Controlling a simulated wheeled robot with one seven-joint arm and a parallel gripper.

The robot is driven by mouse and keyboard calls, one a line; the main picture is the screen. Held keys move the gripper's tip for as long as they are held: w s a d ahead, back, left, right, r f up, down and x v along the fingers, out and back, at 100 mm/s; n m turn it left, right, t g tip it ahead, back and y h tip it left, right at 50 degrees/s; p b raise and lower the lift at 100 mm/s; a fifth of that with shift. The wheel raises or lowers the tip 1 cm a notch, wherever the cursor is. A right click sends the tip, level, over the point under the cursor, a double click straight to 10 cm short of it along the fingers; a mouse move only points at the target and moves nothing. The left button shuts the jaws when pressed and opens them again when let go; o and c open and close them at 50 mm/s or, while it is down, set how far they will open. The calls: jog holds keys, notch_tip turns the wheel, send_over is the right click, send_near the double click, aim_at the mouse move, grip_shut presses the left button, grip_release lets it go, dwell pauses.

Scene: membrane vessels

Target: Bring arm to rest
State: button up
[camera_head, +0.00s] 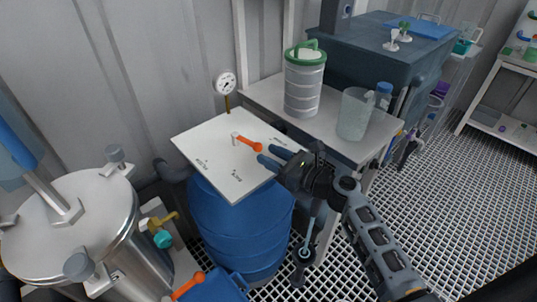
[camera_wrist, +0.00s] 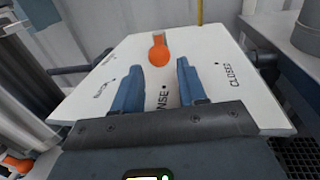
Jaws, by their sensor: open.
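My gripper (camera_head: 272,157) is in the middle of the head view, over the right edge of a white panel (camera_head: 209,165) with small printed labels. Its two blue fingers are apart with nothing between them; they also show in the wrist view (camera_wrist: 155,85). An orange-handled valve lever (camera_head: 248,143) lies across the panel, just beyond the fingertips. In the wrist view the lever's orange end (camera_wrist: 159,52) is ahead of the fingers and apart from them. The labels near the fingers include "CLOSED". My arm reaches in from the lower right.
A blue barrel (camera_head: 238,228) stands under the panel and a pressure gauge (camera_head: 225,84) behind it. A steel vessel (camera_head: 68,225) is at left. A bench (camera_head: 262,93) at the back bears a green-lidded canister (camera_head: 304,80) and a clear jug (camera_head: 354,114). Grated floor (camera_head: 450,200) lies open at right.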

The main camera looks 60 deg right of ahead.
dwell(0.4)
jog(key=shift+s+a+f, duration=0.15)
jog(key=shift+a+f, duration=0.05)
jog(key=shift+f, duration=0.05)
jog(key=s+a+f+n+g, duration=0.3)
jog(key=s+a+n, duration=0.4)
jog(key=s+n, duration=0.1)
jog(key=s+a+f+n+g, duration=0.2)
jog(key=s+a+n, duration=0.5)
jog(key=n, duration=0.2)
jog(key=s+a+r+n+t+y, duration=0.1)
jog(key=s+a+r+n, duration=0.4)
jog(key=r+n, duration=0.3)
jog(key=s+a+r+n, duration=0.6)
jog(key=s+r+n, duration=0.1)
jog(key=n, duration=0.5)
jog(key=shift+s+a+r+t+y, duration=0.2)
jog(key=shift+a+r+t+y, duration=0.1)
jog(key=shift+r+t+y, duration=0.1)
